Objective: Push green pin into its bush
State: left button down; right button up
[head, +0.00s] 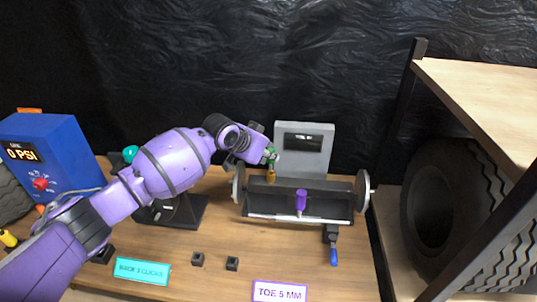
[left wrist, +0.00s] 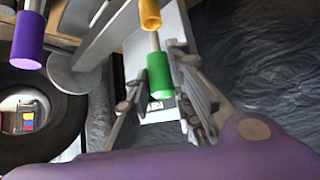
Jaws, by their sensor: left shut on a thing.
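The green pin (head: 271,153) has a green cylindrical handle and a thin metal shaft. My left gripper (head: 265,158) is shut on its handle, above the orange-yellow bush (head: 271,176) at the back left of the grey fixture. In the left wrist view, the green handle (left wrist: 159,72) lies between the fingers of my left gripper (left wrist: 160,70). Its shaft runs toward the orange-yellow bush (left wrist: 150,14) and appears to meet it; how deep it sits I cannot tell. My right gripper is not in view.
A purple handle (head: 301,199) stands at the fixture's front, with a blue-handled tool (head: 333,256) in front. A grey screen box (head: 304,149) stands behind. Small black blocks (head: 197,259) and label plates (head: 142,271) lie on the table. A shelf with a tyre (head: 443,208) stands right.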

aim_at(268, 162)
pick_arm(q)
jog(key=shift+f, duration=0.2)
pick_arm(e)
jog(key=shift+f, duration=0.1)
pick_arm(q)
jog(key=shift+f, duration=0.3)
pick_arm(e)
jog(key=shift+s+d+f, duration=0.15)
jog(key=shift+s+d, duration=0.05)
pick_arm(q)
jog(key=shift+f, duration=0.35)
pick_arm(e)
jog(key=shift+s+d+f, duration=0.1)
pick_arm(q)
jog(key=shift+f+b, duration=0.3)
jog(key=shift+f, duration=0.4)
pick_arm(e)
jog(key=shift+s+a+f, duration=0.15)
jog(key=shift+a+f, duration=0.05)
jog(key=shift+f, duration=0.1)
pick_arm(q)
jog(key=shift+f, duration=0.5)
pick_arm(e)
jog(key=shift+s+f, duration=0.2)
pick_arm(q)
jog(key=c, duration=1.5)
grip_release()
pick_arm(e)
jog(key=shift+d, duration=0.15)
